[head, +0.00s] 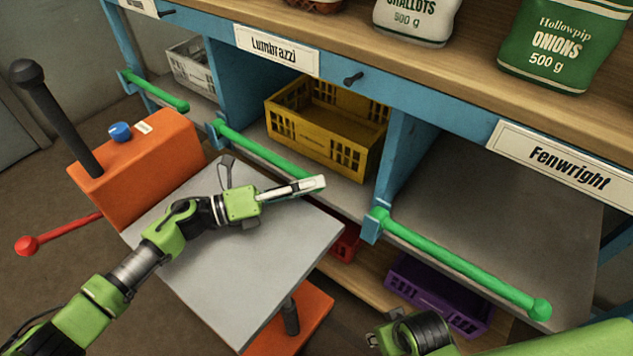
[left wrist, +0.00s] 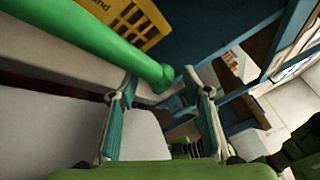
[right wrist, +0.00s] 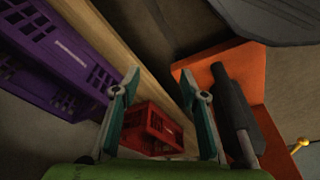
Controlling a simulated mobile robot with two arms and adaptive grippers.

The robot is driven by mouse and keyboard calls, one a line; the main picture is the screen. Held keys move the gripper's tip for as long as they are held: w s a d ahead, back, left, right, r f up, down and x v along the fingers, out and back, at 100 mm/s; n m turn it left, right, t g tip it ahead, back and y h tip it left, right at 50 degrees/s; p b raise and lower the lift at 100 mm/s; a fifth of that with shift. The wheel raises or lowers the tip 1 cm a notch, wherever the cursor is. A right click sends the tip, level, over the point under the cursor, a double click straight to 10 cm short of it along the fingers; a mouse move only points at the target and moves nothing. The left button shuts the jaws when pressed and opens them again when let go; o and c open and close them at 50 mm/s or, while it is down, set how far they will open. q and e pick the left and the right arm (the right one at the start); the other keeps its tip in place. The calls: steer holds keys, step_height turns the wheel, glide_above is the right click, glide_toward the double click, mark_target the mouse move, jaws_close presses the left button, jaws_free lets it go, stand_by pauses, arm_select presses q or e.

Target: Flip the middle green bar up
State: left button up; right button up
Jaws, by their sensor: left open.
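The middle green bar (head: 262,152) lies low and roughly level across the front of the Lumbrazzi bay, hinged at its left end on a blue post. Its right part is near my left gripper (head: 318,184), which partly covers it. In the left wrist view the bar (left wrist: 95,42) comes in from the upper left, and its rounded free end sits between my open fingertips (left wrist: 160,76). I cannot tell whether they touch it. My right gripper (right wrist: 163,80) is open and empty, low by the bottom shelf. In the head view only part of it shows at the bottom edge.
Other green bars cross the left bay (head: 155,92) and the Fenwright bay (head: 460,262). A yellow crate (head: 350,158) stands behind the middle bar. An orange cart with a grey top (head: 240,270) stands under my left arm. Purple (head: 435,295) and red (right wrist: 155,128) crates sit low.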

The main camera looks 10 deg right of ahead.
arm_select(q)
steer(key=shift+w+d, duration=0.15)
steer(key=shift+d, duration=0.75)
arm_select(e)
steer(key=shift+r, duration=0.1)
arm_select(q)
jaws_close()
steer(key=shift+r, duration=0.4)
steer(key=r+p, duration=0.1)
steer(key=r, duration=0.1)
steer(key=r+n+h+p, duration=0.1)
steer(key=r, duration=0.2)
steer(key=r+n+p, duration=0.1)
steer(key=r, duration=0.1)
steer(key=shift+w+a+r+t+h, duration=0.2)
steer(key=shift+w+a+t+h, duration=0.1)
steer(key=shift+w+a, duration=0.1)
step_height(320, 180, up, 7)
steer(key=w+a+n+t+h+p, duration=0.1)
steer(key=w+a+n, duration=0.1)
steer(key=n, duration=0.1)
steer(key=shift+p, duration=0.3)
arm_select(e)
steer(key=s+f, duration=0.3)
steer(key=f, duration=0.4)
steer(key=s+f+g, duration=0.1)
steer(key=s+f, duration=0.2)
steer(key=f, duration=0.4)
steer(key=shift+d+f, duration=0.2)
steer(key=shift+d, duration=0.1)
